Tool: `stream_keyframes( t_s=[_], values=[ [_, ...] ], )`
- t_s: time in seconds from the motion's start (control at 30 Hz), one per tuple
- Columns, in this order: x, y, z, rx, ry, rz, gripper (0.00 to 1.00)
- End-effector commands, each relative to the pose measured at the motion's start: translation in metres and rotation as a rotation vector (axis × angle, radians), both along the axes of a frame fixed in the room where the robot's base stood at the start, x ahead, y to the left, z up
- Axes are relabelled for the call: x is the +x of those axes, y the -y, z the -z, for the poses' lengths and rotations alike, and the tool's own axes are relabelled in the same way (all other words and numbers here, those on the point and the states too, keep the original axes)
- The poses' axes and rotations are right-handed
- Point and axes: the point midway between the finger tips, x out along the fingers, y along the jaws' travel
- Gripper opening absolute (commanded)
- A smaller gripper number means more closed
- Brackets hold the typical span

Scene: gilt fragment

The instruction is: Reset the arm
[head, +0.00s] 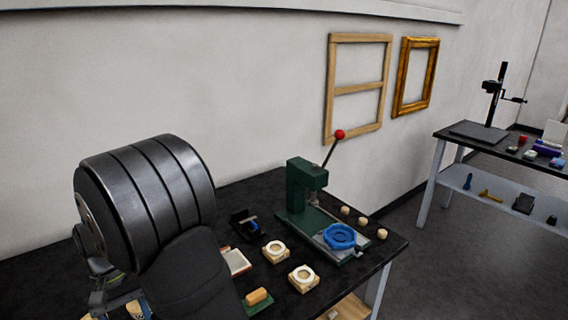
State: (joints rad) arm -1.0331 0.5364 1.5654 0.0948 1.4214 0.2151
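My arm's large black rounded link fills the left foreground and hides much of the near table. Grey metal parts at the arm's lower left look like my gripper (103,297), seen partly behind the link. Its fingertips are not clear, so I cannot tell whether it is open or shut, or whether it holds anything. It appears over the left part of the black table (222,195).
A green press (303,188) with a red-knobbed lever and a blue ring (340,236) stand at the table's right. Pale blocks with rings (303,278), a black holder (244,224) and small round pieces (362,221) lie around. A second table (470,148) stands far right.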

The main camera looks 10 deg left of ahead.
Motion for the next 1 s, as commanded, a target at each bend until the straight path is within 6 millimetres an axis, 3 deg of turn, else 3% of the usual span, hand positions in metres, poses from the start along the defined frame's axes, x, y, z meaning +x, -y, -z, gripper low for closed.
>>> stream_keyframes(
  t_s=[0.6,1.0],
  values=[
    [0.032,-0.032,-0.109,0.002,0.001,0.000,0.60],
    [0.011,-0.010,-0.039,-0.004,-0.003,0.000,0.60]
  ],
)
